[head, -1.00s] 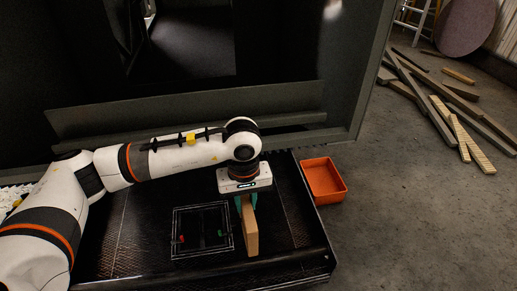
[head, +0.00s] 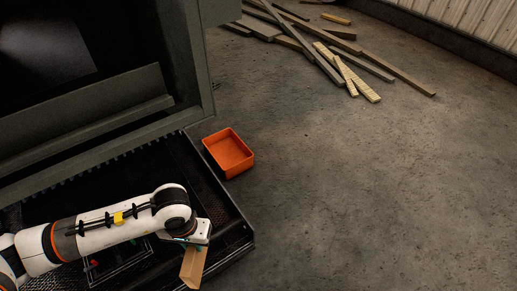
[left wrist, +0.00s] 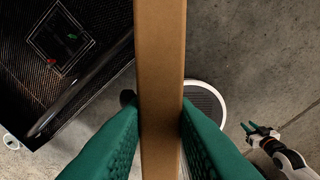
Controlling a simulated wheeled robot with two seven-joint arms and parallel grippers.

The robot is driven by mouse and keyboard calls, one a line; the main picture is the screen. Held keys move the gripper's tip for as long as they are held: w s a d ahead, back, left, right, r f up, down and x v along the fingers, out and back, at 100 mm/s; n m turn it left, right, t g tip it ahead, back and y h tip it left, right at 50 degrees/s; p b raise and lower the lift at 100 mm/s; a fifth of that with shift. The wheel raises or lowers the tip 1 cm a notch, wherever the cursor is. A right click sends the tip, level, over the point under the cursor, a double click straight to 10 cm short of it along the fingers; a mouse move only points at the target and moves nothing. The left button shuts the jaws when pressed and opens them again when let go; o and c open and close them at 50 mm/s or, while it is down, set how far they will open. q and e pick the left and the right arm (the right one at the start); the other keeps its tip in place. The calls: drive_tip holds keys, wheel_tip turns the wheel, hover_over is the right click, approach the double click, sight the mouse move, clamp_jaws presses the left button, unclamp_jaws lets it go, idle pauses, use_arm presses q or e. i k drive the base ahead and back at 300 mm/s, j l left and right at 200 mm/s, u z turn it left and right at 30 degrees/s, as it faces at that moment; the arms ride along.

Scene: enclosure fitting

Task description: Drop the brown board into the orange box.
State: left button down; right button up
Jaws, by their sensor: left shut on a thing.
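The brown board (head: 193,266) is a flat light-brown piece in my left gripper (head: 190,241), near the bottom of the head view. The left wrist view shows the board (left wrist: 161,50) edge-on, running up between the green fingers of the left gripper (left wrist: 160,115), which press on both sides. The orange box (head: 229,152) is open-topped and looks empty.
The black platform (head: 215,184) lies under my left arm, with a dark enclosure (head: 90,120) behind it. A square panel with red and green parts (left wrist: 60,42) sits on the platform. Planks (head: 335,60) lie far back. The concrete floor right of the box is clear.

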sight(225, 157)
drive_tip(key=i+l+z, duration=1)
drive_tip(key=i+z, duration=0.15)
drive_tip(key=i+u, duration=0.5)
drive_tip(key=i+l+u, duration=0.25)
drive_tip(key=i+u, duration=0.2)
drive_tip(key=i+j+u, duration=0.25)
drive_tip(key=i+u, duration=1.2)
drive_tip(key=i+l+u, duration=0.3)
drive_tip(key=u, duration=0.15)
drive_tip(key=i+l+u, duration=0.3)
drive_tip(key=i, duration=0.25)
